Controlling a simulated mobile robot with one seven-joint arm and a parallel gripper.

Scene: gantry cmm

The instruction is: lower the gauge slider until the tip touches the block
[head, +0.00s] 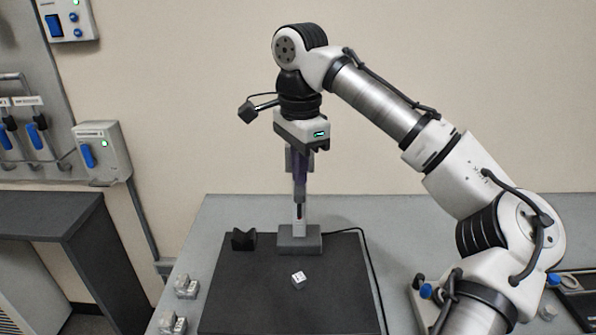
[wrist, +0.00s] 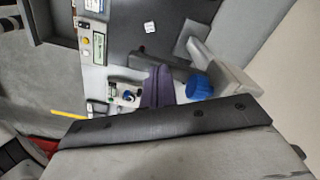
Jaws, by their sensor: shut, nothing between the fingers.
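The gauge stand (head: 300,242) has a grey base on the dark plate, with a pale upright rising behind and below my gripper. In the wrist view the stand's pale column (wrist: 222,68) is at the right, with a blue knob (wrist: 198,87) beside it. A small red spot (wrist: 142,49), possibly the tip, shows near the fingers. A small white block (head: 298,280) with dark marks lies on the plate in front of the stand; it also shows in the wrist view (wrist: 149,26). My gripper (head: 300,190) points down with its purple fingers shut and empty at the stand's upper part. Contact is unclear, and the slider is mostly hidden.
A black V-shaped block (head: 243,240) stands on the dark plate (head: 240,295), left of the stand. Small metal pieces (head: 186,287) lie on the table left of the plate. A black cable runs along the plate's right side. Wall boxes (head: 102,152) hang at the left.

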